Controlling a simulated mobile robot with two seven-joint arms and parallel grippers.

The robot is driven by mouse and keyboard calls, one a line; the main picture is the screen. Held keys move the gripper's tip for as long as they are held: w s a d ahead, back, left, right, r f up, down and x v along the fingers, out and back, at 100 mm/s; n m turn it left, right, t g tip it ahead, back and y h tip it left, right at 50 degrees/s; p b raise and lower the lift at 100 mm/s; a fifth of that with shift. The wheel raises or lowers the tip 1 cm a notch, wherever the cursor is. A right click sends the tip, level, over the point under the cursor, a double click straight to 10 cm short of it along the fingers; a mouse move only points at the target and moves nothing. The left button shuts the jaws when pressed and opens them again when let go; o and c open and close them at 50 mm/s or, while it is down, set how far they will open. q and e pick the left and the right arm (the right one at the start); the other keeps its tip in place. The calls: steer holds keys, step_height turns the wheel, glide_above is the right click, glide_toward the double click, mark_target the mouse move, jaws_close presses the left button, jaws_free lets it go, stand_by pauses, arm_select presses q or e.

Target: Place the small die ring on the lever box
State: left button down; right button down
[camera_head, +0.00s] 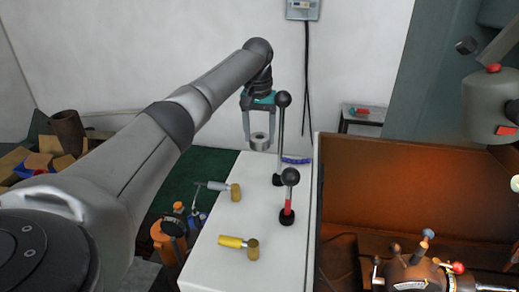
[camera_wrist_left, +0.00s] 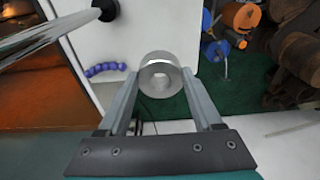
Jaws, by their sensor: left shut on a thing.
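The small die ring (camera_head: 260,142) is a short silver metal ring with a hole through it. My left gripper (camera_head: 259,136) is shut on it and holds it in the air near the far edge of the white box top. In the left wrist view the ring (camera_wrist_left: 161,80) sits between the two fingertips (camera_wrist_left: 160,88). The lever box (camera_head: 236,240) has a white top with two black-knobbed levers, the far one (camera_head: 281,125) tall and close to the gripper, the near one (camera_head: 289,192) with a red lower part. My right gripper is not in view.
A blue beaded piece (camera_head: 296,160) lies at the far edge. A brown machine tray (camera_head: 400,180) borders the right side. Orange containers (camera_head: 168,238) stand at the left.

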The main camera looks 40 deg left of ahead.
mark_target(258, 140)
arm_select(q)
steer(key=shift+f, duration=2.5)
steer(key=shift+f, duration=0.1)
steer(key=shift+c, duration=0.3)
jaws_free()
steer(key=r, duration=0.4)
steer(key=s+r, duration=0.1)
steer(key=r, duration=0.3)
steer(key=r+b, duration=0.1)
steer(key=r, duration=0.3)
steer(key=shift+s+d, duration=0.15)
steer(key=shift+d, duration=0.25)
